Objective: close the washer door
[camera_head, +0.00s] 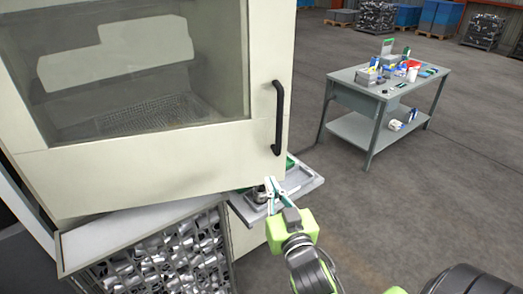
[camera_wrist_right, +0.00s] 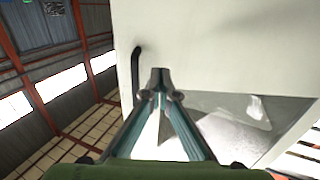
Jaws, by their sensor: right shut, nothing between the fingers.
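The washer door (camera_head: 150,175) is a large cream panel with a tinted window (camera_head: 130,75) and a black vertical handle (camera_head: 279,118) near its right edge. Its lower edge slants across the grey ledge below, so the door seems to stand at an angle; how far open is hard to tell. My right gripper (camera_head: 270,186) is shut and empty, just below the handle and near the door's lower right corner. In the right wrist view the closed fingertips (camera_wrist_right: 160,75) show in front of the cream panel (camera_wrist_right: 220,45), beside the handle (camera_wrist_right: 136,80). Contact cannot be told. My left gripper is out of view.
Below the door are a grey ledge (camera_head: 125,228), a bin of metal parts (camera_head: 165,262) and a small tray (camera_head: 305,182) behind my right gripper. A grey workbench (camera_head: 350,92) with tools stands at the back right. The floor between is clear.

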